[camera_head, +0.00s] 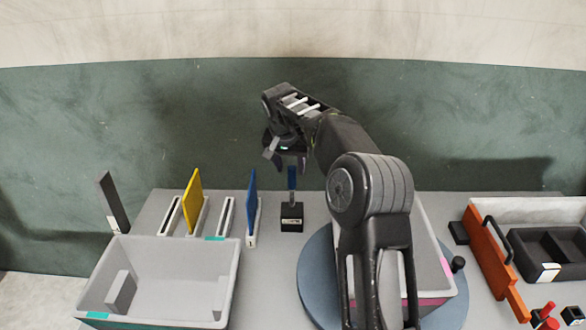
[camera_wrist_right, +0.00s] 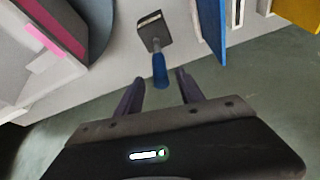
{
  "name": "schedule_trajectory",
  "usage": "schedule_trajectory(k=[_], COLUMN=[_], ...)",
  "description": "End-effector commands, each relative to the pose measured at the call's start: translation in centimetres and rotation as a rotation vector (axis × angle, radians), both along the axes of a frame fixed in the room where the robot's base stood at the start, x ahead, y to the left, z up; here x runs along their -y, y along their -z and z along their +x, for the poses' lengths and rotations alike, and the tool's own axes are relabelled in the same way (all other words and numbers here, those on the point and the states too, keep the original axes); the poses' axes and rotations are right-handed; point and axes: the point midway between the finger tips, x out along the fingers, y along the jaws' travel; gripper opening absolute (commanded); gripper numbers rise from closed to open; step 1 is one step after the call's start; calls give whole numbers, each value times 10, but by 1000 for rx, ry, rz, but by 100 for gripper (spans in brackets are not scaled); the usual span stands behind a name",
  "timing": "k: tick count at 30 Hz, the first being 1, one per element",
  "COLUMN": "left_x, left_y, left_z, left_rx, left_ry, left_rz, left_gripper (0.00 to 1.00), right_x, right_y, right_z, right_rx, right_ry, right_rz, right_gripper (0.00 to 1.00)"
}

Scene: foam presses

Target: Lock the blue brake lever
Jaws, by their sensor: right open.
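The blue brake lever (camera_head: 292,181) stands upright on a small black base (camera_head: 291,217) near the back edge of the table. In the right wrist view the blue lever handle (camera_wrist_right: 159,70) points toward my gripper, and its base (camera_wrist_right: 153,30) is behind it. My right gripper (camera_head: 287,157) is open just above and behind the lever's top. In the wrist view its two fingers (camera_wrist_right: 160,88) are on either side of the handle's tip, with gaps and no visible contact. My left gripper is not in view.
A blue panel (camera_head: 252,205) stands left of the lever, with a yellow panel (camera_head: 194,200) farther left. A grey bin (camera_head: 160,285) is at front left. A round blue-grey turntable (camera_head: 318,275) bears a pink-marked bin (camera_head: 431,240). An orange panel (camera_head: 490,260) is at right.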

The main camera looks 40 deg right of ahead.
Motion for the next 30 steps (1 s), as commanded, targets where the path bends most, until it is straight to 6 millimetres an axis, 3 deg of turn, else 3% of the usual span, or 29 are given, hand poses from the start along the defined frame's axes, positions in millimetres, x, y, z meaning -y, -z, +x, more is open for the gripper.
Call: schedule_trajectory(k=[16,30], left_x=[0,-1], left_y=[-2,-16], left_z=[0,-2], left_rx=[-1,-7], left_ry=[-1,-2], left_rz=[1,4], left_gripper=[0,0], right_x=[2,20], right_y=[5,64], right_z=[1,18], right_rx=[-1,-1], right_ry=[1,0], right_rz=[0,0], right_gripper=[45,45])
